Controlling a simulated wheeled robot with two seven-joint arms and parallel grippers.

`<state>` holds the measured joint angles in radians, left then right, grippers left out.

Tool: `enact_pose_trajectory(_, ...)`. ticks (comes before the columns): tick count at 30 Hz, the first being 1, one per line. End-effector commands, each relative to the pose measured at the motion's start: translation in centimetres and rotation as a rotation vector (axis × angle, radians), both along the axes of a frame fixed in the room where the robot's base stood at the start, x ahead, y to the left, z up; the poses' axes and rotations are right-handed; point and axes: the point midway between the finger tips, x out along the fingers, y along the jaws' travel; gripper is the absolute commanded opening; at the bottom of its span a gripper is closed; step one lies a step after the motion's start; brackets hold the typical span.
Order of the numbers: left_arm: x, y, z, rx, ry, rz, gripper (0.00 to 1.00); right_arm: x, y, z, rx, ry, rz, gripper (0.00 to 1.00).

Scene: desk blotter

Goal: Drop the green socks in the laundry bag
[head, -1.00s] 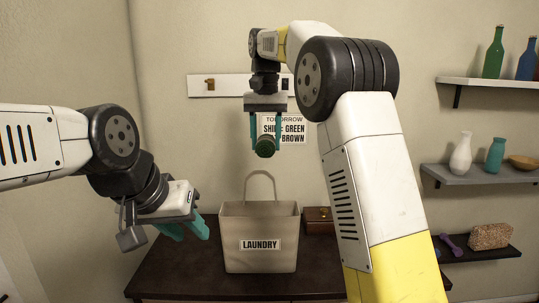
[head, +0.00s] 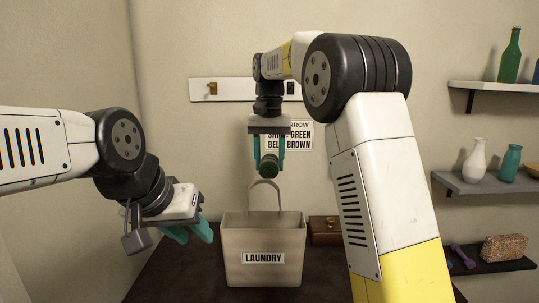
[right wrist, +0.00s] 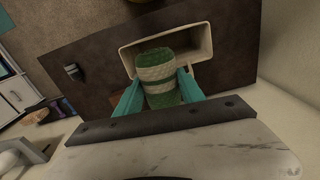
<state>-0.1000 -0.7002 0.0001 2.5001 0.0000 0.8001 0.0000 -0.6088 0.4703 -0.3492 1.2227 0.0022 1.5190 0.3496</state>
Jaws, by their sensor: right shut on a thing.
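The green socks (right wrist: 157,73), a roll with pale bands, are held between the teal fingers of my right gripper (head: 269,170). In the head view the socks (head: 269,163) hang just above the handle of the beige laundry bag (head: 232,231). The bag stands upright on the dark desk with a LAUNDRY label on its front. In the right wrist view the bag's open rim (right wrist: 204,37) shows below the socks, which cover part of the opening. My left gripper (head: 189,236) is empty, left of the bag, its fingers apart.
A small brown box (head: 325,231) stands on the desk right of the bag. A sign (head: 296,140) and a white hook rail (head: 222,90) are on the wall behind. Shelves with bottles, vases and a dumbbell (head: 463,256) are at the right.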

Motion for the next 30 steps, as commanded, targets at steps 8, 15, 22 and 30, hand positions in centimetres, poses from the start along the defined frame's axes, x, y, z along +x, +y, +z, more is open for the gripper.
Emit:
enact_pose_trajectory(8, 0.0, 0.0, 0.0, 0.0, 0.0, 0.0, 0.36, 0.0, 0.0, 0.0, 0.001, -0.001, 0.0, 0.52)
enact_pose_trajectory(15, 0.0, 0.0, 0.0, 0.0, 0.0, 0.0, 0.36, 0.0, 0.0, 0.0, 0.0, -0.001, 0.0, 0.71)
enact_pose_trajectory(22, 0.0, 0.0, 0.0, 0.0, 0.0, 0.0, 0.36, 0.1, 0.0, 0.4, 0.001, -0.002, 0.0, 0.71)
enact_pose_trajectory(30, 0.0, 0.0, 0.0, 0.0, 0.0, 0.0, 0.36, 0.2, 0.0, 4.7, 0.002, -0.005, -0.001, 0.71)
